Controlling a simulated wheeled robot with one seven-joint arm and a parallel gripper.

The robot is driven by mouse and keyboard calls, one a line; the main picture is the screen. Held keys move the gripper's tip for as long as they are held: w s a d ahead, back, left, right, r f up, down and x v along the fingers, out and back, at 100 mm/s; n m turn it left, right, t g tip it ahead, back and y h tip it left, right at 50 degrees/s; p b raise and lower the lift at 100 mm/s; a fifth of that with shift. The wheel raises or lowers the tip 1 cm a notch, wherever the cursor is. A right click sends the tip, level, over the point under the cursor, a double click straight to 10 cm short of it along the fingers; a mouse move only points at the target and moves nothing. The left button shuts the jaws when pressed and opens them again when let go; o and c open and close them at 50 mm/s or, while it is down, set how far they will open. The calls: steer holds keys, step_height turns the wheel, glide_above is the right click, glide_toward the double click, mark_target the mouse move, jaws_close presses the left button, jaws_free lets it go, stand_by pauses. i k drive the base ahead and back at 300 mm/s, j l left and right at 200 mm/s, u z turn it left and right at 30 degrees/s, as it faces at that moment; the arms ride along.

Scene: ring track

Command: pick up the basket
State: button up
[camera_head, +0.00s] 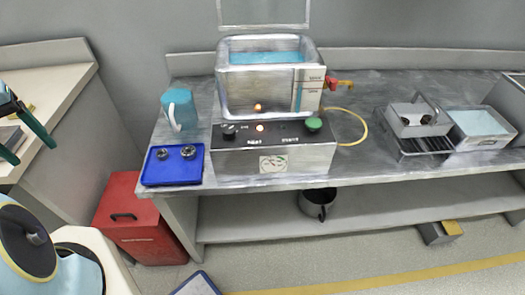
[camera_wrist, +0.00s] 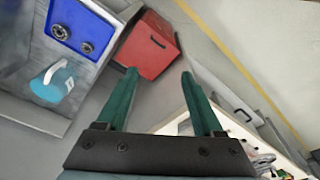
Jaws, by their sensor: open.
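A small grey metal basket (camera_head: 415,122) with a raised handle sits on a dark rack on the right part of the metal counter in the head view. My gripper (camera_head: 33,153) is at the far left of the head view, far from the basket. In the wrist view my gripper (camera_wrist: 160,73) has its two green fingers spread apart with nothing between them.
The counter bears a tank of blue liquid (camera_head: 265,58), a control box (camera_head: 275,158), a blue jug (camera_head: 179,108), a blue tray (camera_head: 172,170) and a grey tub (camera_head: 480,128). A red box (camera_head: 140,225) stands on the floor. A pale side counter (camera_head: 50,85) is at left.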

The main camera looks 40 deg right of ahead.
mark_target(415, 110)
steer(key=z, duration=1.8)
